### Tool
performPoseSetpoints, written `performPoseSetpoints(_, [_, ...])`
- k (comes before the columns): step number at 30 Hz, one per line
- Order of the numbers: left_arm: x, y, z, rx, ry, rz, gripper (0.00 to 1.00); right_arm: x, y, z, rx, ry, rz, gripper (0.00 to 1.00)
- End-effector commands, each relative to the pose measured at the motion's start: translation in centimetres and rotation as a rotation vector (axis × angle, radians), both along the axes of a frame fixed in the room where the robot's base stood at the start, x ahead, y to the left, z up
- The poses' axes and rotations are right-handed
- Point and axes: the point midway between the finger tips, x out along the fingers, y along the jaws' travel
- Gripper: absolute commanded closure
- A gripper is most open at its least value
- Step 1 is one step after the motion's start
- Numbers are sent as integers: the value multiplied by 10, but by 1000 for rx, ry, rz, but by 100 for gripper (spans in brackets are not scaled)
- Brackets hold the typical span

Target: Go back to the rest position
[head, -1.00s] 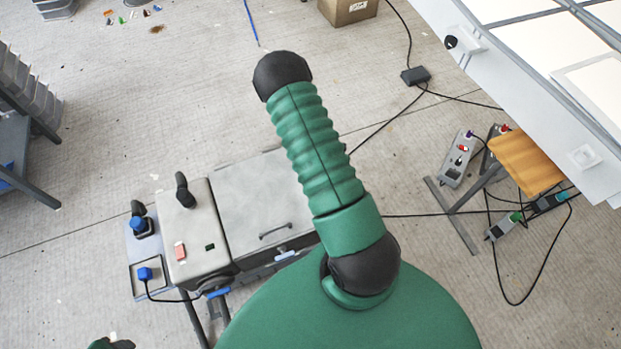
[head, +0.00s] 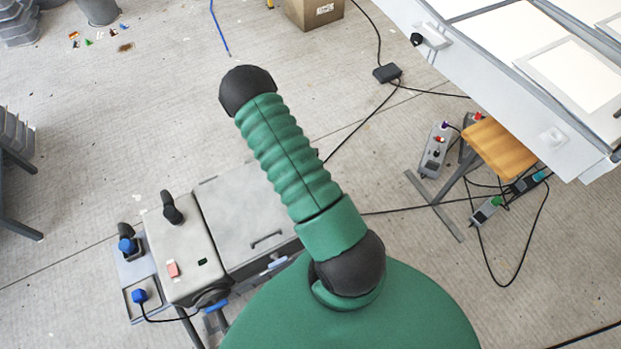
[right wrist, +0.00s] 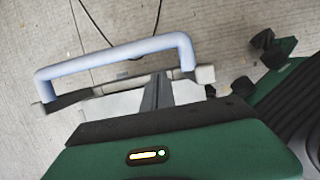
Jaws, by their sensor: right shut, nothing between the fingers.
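The head view shows no gripper. It shows my green body (head: 350,310) at the bottom, with a green ribbed limb (head: 285,155) of mine that has black ends and reaches up and left over the floor. My left gripper is in neither view. In the right wrist view, my right gripper (right wrist: 163,80) appears as a dark grey wedge beyond a green housing (right wrist: 180,145) with a small lit indicator. Its fingers are together with nothing between them. A pale blue bar handle (right wrist: 115,55) shows behind the fingers; I cannot tell how far away it is.
A grey machine (head: 185,240) with a lidded box (head: 250,210) stands left of my body. A pale table (head: 500,85) fills the upper right, with an orange-topped stool (head: 500,147) beside it. Power strips (head: 436,150) and cables lie on the floor. A cardboard box (head: 313,12) stands at the back.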

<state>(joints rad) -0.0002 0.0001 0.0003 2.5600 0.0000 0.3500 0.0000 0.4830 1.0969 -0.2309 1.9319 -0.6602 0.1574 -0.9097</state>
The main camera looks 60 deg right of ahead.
Motion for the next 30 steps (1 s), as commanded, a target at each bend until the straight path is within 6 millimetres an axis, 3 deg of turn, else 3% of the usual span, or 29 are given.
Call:
performPoseSetpoints(3, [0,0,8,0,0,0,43,9,10,39,-2,-7,1,100])
performPoseSetpoints(9, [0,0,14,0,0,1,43,16,21,81,2,-6,1,100])
performPoseSetpoints(20, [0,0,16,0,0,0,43,25,33,103,2,-22,-19,100])
performPoseSetpoints(23, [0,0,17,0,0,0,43,46,66,133,1,-111,-130,100])
performPoseSetpoints(26, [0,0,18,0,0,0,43,68,129,180,31,-253,-338,100])
performPoseSetpoints(27, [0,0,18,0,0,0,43,72,158,199,56,-306,-432,100])
performPoseSetpoints(30, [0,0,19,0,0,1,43,70,224,240,137,-412,-661,100])
